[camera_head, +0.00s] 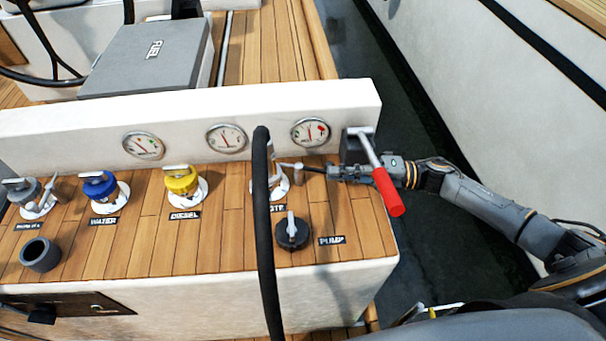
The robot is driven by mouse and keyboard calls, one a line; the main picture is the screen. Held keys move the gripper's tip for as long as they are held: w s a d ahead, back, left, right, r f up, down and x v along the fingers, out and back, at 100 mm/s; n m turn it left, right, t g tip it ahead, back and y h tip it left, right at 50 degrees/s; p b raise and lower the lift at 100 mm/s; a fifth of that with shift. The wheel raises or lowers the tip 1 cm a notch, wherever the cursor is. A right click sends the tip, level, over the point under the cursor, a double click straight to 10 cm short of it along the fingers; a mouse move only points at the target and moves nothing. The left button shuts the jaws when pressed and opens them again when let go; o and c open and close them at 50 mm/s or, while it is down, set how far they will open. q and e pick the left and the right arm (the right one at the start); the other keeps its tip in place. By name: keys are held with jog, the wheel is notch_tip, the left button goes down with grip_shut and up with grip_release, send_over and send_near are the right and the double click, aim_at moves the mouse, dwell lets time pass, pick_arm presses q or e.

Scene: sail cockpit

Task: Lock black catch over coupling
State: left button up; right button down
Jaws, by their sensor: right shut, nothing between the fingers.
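The waste coupling (282,184) is a metal fitting on a white round base on the wooden panel, beside a label ending in "STE". A black hose (265,235) runs down the picture in front of it and hides its left part. A small lever-like piece (298,175) shows at the coupling's right side. I cannot make out clearly which part is the black catch, or its position. My right gripper (312,169) reaches in from the right, its fingers shut and empty, close to the coupling's right side. I cannot tell whether it touches. My left gripper is not in view.
A red-handled lever (388,190) overlaps my right arm. A black pump knob (292,232) sits in front of the coupling. Yellow diesel (182,182), blue water (100,188) and grey (30,194) fittings stand left. Gauges (227,138) line the white wall behind.

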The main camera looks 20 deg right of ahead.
jog(key=shift+w, duration=0.2)
jog(key=shift+d+f, duration=0.1)
jog(key=shift+d, duration=0.1)
jog(key=shift+s+d, duration=0.1)
jog(key=shift+s, duration=0.15)
jog(key=v, duration=1.1)
jog(key=shift+d, duration=0.4)
